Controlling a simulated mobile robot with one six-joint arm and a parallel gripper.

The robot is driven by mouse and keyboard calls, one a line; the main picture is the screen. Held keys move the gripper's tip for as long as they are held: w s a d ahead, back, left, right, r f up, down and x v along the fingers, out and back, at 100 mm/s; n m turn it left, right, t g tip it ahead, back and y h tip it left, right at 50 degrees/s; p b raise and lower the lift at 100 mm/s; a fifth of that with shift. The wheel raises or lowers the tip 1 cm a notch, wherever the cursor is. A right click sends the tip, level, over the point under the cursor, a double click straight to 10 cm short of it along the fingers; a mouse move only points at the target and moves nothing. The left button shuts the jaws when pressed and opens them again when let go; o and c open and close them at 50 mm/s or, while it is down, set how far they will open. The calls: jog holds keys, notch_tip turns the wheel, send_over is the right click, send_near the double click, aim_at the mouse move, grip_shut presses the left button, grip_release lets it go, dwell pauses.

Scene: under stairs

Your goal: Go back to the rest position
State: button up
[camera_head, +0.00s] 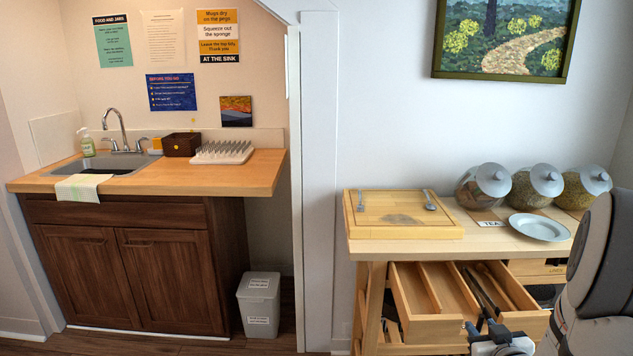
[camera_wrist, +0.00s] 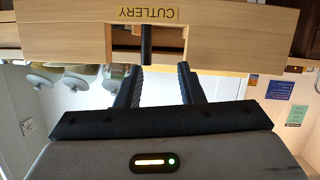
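My gripper (camera_head: 485,328) is low at the right in the head view, in front of the pulled-out wooden drawer (camera_head: 428,328). In the wrist view, which is upside down, the two black fingers of my gripper (camera_wrist: 160,68) stand apart with nothing held between them. Ahead of them is the drawer front (camera_wrist: 225,45), labelled CUTLERY, with a rectangular handle cutout. Whether a fingertip touches the drawer front I cannot tell. Part of my arm covers the right edge of the head view.
The wooden table (camera_head: 355,246) above the drawer carries a board (camera_head: 375,228) with cutlery, a grey plate (camera_head: 540,227) and several lidded jars (camera_head: 535,187). Dark long utensils lie in the drawer. A sink counter (camera_head: 215,177) and white bin (camera_head: 259,304) stand left.

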jog(key=s+a+r+g+h+p, duration=0.1)
jog(key=s+a+r+g+p, duration=0.4)
jog(key=a+r, duration=0.35)
jog(key=s+a+r+g+y+p, duration=0.1)
jog(key=s+a+r+g, duration=0.2)
jog(key=s+a, duration=0.3)
jog(key=s+a+r+g+y+p, duration=0.1)
jog(key=s+a+r+g+p, duration=0.1)
jog(key=s+a, duration=0.4)
jog(key=shift+s+a+r+g+y, duration=0.15)
jog(key=shift+a+r+g+y, duration=0.25)
jog(key=shift+a+r+g, duration=0.4)
jog(key=shift+o, duration=1.3)
jog(key=shift+s, duration=0.1)
jog(key=shift+c, duration=1.1)
